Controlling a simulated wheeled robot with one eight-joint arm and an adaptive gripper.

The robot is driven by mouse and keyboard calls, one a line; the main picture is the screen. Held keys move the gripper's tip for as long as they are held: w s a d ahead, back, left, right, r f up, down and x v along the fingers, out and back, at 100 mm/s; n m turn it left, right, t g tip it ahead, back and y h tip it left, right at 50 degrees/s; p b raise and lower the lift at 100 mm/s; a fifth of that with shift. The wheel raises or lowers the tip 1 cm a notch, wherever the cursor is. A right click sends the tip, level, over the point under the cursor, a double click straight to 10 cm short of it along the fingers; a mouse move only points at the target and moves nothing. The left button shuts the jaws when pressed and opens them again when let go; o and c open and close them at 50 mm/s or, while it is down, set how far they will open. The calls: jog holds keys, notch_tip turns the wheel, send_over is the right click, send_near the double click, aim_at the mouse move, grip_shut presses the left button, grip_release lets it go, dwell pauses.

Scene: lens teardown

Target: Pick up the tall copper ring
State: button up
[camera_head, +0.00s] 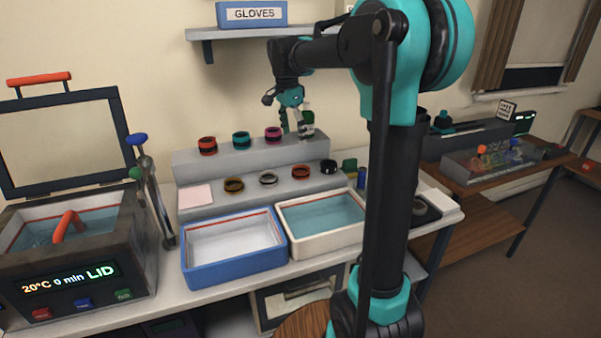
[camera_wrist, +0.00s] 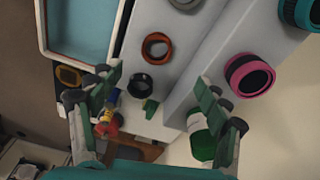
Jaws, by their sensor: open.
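A copper-orange ring (camera_head: 301,171) stands on the lower step of the grey stand, between a silver ring (camera_head: 268,178) and a black ring (camera_head: 328,166). It also shows near the top middle of the wrist view (camera_wrist: 156,46). A darker amber ring (camera_head: 234,185) sits further left on that step; I cannot tell surely which is the tall copper one. My gripper (camera_head: 300,132) is open and empty above the right end of the upper step. In the wrist view its fingers (camera_wrist: 158,88) are spread wide, with the black ring (camera_wrist: 141,85) visible below between them.
Red (camera_head: 207,146), teal (camera_head: 241,140) and magenta (camera_head: 273,134) rings stand on the upper step. A green-capped white bottle (camera_wrist: 203,140) is close to the right finger. Blue (camera_head: 190,275) and cream (camera_head: 293,252) trays lie in front. A shelf (camera_head: 240,34) hangs above.

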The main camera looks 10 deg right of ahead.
send_over(300, 166)
jog(key=s+a, duration=0.2)
jog(key=s, duration=0.1)
jog(key=f, duration=0.7)
jog(key=shift+w+d+f, duration=0.2)
jog(key=shift+w+f, duration=0.05)
jog(key=shift+f, duration=0.1)
jog(key=shift+d+f, duration=0.2)
jog(key=shift+f, duration=0.65)
jog(key=shift+d+f, duration=0.25)
jog(key=shift+f, duration=0.65)
jog(key=shift+d+f, duration=0.2)
jog(key=shift+f, duration=0.65)
jog(key=shift+c, duration=0.2)
jog(key=c, duration=1.3)
jog(key=shift+o, duration=0.2)
jog(key=shift+r, duration=0.15)
